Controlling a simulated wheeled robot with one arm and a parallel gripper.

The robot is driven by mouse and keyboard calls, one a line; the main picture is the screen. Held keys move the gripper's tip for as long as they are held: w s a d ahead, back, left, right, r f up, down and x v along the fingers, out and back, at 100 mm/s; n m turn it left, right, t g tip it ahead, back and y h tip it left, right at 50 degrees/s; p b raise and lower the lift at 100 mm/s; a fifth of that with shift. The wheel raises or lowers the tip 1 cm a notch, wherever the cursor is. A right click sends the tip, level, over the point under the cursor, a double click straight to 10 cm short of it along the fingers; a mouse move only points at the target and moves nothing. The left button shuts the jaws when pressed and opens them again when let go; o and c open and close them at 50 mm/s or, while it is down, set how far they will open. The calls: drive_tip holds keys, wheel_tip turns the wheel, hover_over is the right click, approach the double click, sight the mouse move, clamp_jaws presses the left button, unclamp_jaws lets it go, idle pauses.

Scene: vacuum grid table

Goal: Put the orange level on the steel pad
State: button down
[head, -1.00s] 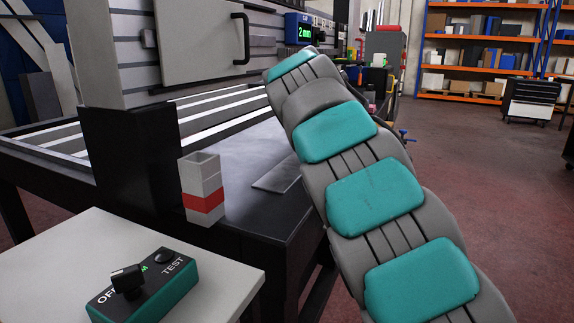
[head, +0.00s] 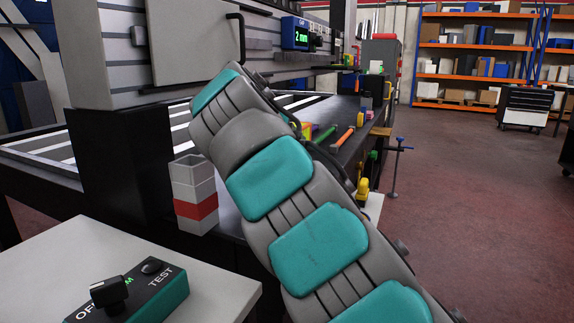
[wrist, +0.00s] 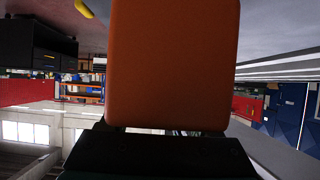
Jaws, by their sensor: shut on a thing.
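The orange level (wrist: 172,65) fills the middle of the wrist view as a large orange block, close to the camera. My gripper (wrist: 165,142) shows as a dark body at the bottom of that view, shut on the level. The fingertips are not clear there. In the head view my arm hides the gripper and the level. The steel pad is not visible now; the part of the bench where a flat grey plate lay is behind my arm.
A grey cup with a red band (head: 195,194) stands on the bench left of my arm. A green switch box (head: 128,296) sits on a white table (head: 228,268) in front. Tools, including an orange-handled one (head: 344,138), lie beyond my arm. Open floor (head: 460,210) is at right.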

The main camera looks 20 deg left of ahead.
drive_tip(key=shift+f, duration=2.5)
drive_tip(key=shift+b, duration=0.3)
drive_tip(key=shift+f, duration=0.2)
drive_tip(key=shift+c, duration=0.6)
unclamp_jaws()
drive_tip(key=shift+r, duration=0.2)
drive_tip(key=v, duration=1.2)
drive_tip(key=shift+f, duration=0.1)
